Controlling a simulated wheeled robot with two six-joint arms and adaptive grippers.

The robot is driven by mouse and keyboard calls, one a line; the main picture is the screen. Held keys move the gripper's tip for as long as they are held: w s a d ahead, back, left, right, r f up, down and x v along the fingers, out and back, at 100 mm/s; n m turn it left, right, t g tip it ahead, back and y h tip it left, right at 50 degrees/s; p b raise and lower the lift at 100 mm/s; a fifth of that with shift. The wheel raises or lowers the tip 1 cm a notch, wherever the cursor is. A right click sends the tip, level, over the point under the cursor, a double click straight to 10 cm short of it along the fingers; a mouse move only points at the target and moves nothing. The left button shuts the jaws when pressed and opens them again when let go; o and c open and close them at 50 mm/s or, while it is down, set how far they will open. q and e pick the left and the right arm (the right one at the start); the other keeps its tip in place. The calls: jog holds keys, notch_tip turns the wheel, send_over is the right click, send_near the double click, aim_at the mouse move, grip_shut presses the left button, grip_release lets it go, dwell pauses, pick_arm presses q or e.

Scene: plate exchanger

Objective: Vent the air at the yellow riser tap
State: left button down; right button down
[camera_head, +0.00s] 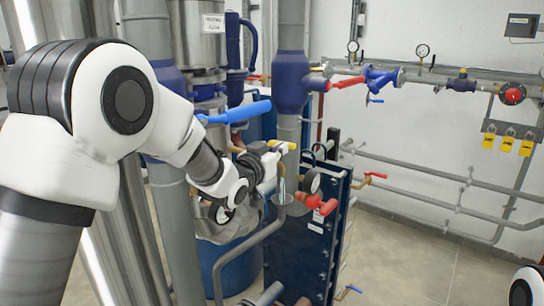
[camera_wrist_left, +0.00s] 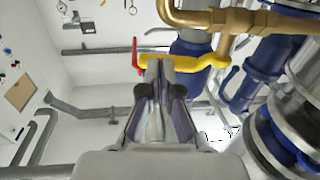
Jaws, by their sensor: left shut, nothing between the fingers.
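The yellow riser tap (camera_wrist_left: 195,62) crosses the top of the left wrist view. It joins a brass pipe at its right, and a red lever (camera_wrist_left: 135,56) stands at its left end. In the head view a small part of the yellow tap (camera_head: 281,145) shows just above my left gripper (camera_head: 270,163). My left gripper is shut and empty. In the left wrist view its fingertips (camera_wrist_left: 158,68) overlap the lower edge of the yellow tap. I cannot tell whether they touch it. My right gripper is out of view.
A blue lever (camera_head: 237,112) sticks out above my left wrist. Wall pipes with gauges (camera_head: 422,50) and yellow tags (camera_head: 507,144) are farther right. The floor (camera_head: 410,255) at right is clear.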

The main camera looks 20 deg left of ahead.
aim_at(290, 145)
pick_arm(q)
jog(key=b+x, duration=0.2)
jog(key=x, duration=0.1)
jog(key=shift+w+d+f, duration=0.1)
jog(key=shift+w+d, duration=0.1)
jog(key=shift+d, duration=0.25)
jog(key=shift+w+d+y+b, duration=0.1)
jog(key=shift+w+y+b, duration=0.15)
jog(key=shift+y+b, duration=0.05)
jog(key=shift+w+n+y, duration=0.3)
jog(key=shift+n+y, duration=0.3)
jog(key=shift+y, duration=0.1)
jog(key=shift+w+b, duration=0.6)
jog(key=shift+w+a+n+y+b, duration=0.3)
jog(key=shift+w+a+n+y, duration=0.2)
jog(key=shift+w+y, duration=0.3)
jog(key=shift+w+a+n+y+b, duration=0.3)
jog(key=shift+w+a+n+y, duration=0.25)
jog(key=shift+w, duration=0.35)
jog(key=shift+d, duration=0.1)
